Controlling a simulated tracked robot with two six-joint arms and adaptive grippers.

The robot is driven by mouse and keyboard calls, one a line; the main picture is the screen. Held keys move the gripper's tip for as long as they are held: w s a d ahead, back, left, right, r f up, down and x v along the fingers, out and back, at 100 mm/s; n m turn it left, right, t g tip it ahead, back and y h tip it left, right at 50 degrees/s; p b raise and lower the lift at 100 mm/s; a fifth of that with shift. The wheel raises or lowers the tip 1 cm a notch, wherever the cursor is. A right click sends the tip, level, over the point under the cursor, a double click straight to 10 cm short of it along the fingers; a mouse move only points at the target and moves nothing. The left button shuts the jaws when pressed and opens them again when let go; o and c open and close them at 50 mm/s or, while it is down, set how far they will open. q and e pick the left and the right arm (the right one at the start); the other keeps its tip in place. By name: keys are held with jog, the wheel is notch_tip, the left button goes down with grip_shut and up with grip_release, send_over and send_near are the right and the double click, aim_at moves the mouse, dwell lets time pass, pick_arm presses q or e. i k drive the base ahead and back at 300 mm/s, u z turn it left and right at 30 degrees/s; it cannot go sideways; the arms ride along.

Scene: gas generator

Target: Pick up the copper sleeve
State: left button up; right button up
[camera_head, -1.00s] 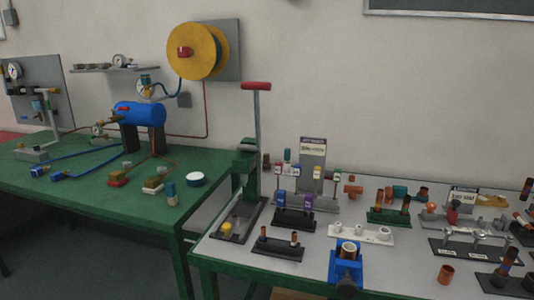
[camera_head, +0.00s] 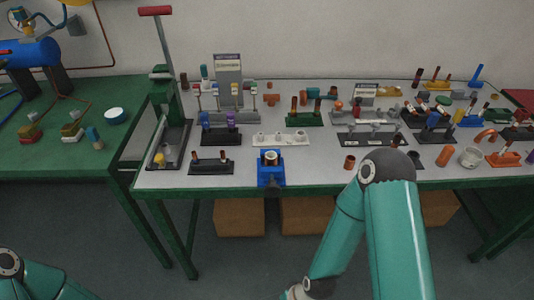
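A short copper-coloured sleeve (camera_head: 349,162) stands on the grey table top (camera_head: 320,180) near its front edge, right of a small blue vise (camera_head: 270,167). It is apart from the vise and just left of my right arm's elbow. Other copper-coloured pieces, such as the short cylinder (camera_head: 445,155) further right, look similar, so I cannot be sure which one is meant. My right arm reaches down in front of the table and its gripper is out of frame. Only a bit of my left arm shows at the bottom left; its gripper is not in view.
A press with a red handle (camera_head: 156,11) stands at the table's left. Racks with fittings, including a white rack (camera_head: 281,139) and a dark rack (camera_head: 211,166), fill the top. A green table (camera_head: 60,165) adjoins at left. Cardboard boxes (camera_head: 240,217) sit below.

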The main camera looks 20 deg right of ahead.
aim_at(270, 157)
jog(key=z, duration=1.4)
jog(key=i, duration=0.1)
jog(key=u, duration=2.8)
jog(key=k, duration=1)
jog(key=z, duration=0.8)
jog(key=i, duration=1)
jog(key=z, duration=0.1)
